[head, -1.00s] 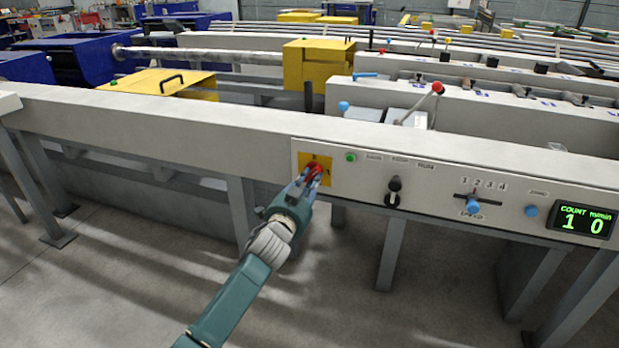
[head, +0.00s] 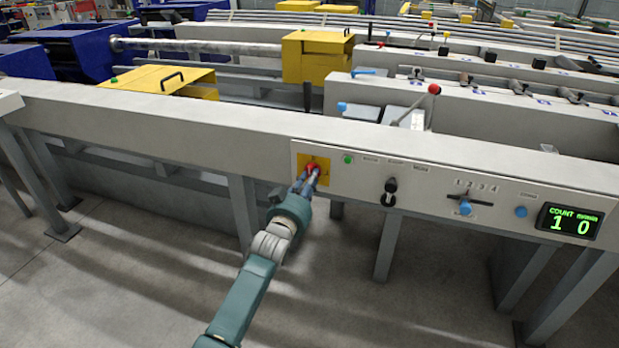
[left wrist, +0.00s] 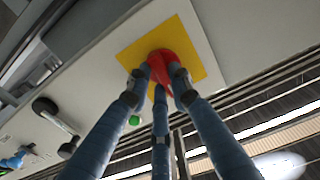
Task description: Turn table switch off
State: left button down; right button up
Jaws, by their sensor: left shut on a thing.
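The red switch knob (head: 311,168) sits on a yellow square plate (head: 322,178) at the left end of the table's control panel. My left gripper (head: 308,180) is at the knob, with its fingers closed around it. In the left wrist view the red knob (left wrist: 163,62) shows between the fingertips (left wrist: 160,78), over the yellow plate (left wrist: 192,50). The fingers hide part of the knob, so its exact turn is hard to read. My right gripper is not in view.
Right of the plate are a green button (head: 348,159), a black selector (head: 390,190), a blue-knobbed slider (head: 466,208), a blue button (head: 521,212) and a display (head: 569,222) reading 1 and 0. A red-balled lever (head: 434,90) stands above. Floor below is open.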

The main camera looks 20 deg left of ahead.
pick_arm(q)
jog(key=shift+f, duration=0.1)
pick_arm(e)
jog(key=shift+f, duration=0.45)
pick_arm(q)
jog(key=c, duration=1.5)
grip_release()
jog(key=shift+c, duration=0.2)
jog(key=s, duration=1.2)
jog(key=shift+a, duration=0.25)
